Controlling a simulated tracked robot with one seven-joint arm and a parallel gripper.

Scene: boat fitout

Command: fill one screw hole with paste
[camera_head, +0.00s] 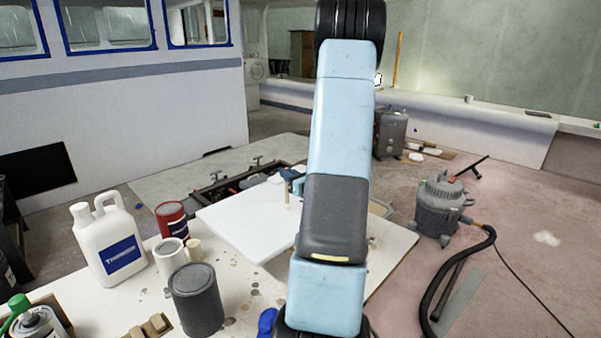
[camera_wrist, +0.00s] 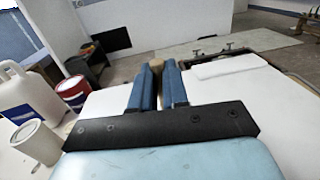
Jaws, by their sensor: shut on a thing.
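A white panel (camera_head: 243,222) lies on the work table, partly hidden by my arm. My gripper (camera_head: 290,178) is over it, mostly behind my arm in the head view. In the wrist view its two blue fingers (camera_wrist: 160,82) are shut on a tan, wood-coloured stick (camera_head: 287,197). The stick's tan end (camera_wrist: 157,66) shows between the fingertips. In the head view the stick points down toward the panel; I cannot tell whether it touches. I cannot make out any screw hole or paste.
A white jug (camera_head: 108,245), red can (camera_head: 172,221), white mug (camera_head: 169,260), small tan cup (camera_head: 194,249) and grey can (camera_head: 196,302) stand on the table's left (camera_head: 248,285). A vacuum (camera_head: 440,208) with a hose stands on the floor at right.

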